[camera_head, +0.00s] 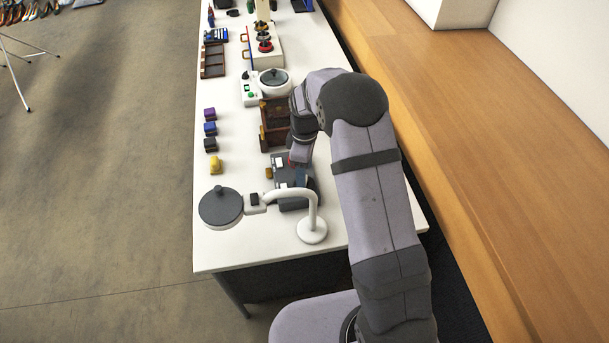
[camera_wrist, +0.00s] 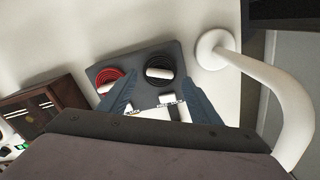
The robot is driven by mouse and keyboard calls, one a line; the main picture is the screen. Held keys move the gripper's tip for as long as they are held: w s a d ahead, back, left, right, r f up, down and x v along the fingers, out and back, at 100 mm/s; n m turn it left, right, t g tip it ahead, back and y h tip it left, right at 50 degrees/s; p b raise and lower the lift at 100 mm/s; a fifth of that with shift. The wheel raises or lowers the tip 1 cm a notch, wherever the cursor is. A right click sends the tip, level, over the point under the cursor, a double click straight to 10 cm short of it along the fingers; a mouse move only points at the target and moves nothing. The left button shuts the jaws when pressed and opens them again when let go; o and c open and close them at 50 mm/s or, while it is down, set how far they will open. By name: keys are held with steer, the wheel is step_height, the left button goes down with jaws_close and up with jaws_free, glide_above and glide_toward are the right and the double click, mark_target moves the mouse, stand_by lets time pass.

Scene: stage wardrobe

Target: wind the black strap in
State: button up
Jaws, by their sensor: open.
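A dark grey board (camera_wrist: 138,64) lies under my gripper (camera_wrist: 157,76) in the wrist view. It carries a red coil (camera_wrist: 104,77) on the left and a black coil, seemingly the black strap (camera_wrist: 151,64), on the right. A white bar-like piece sits on each coil. White tags with dark print show lower on the board, between my fingers. My fingers are spread and empty, pointing at the board just below the coils; I cannot tell their height above it. The board also shows in the head view (camera_head: 294,205), partly hidden by my arm and the lamp.
A brown wooden case (camera_head: 274,122) is behind the board. Small coloured blocks (camera_head: 211,128) line the table's left side.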

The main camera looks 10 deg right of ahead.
steer(key=shift+f+p, duration=0.35)
steer(key=shift+f, duration=1.2)
steer(key=shift+c, duration=0.6)
steer(key=c, duration=1)
steer(key=shift+o, duration=0.4)
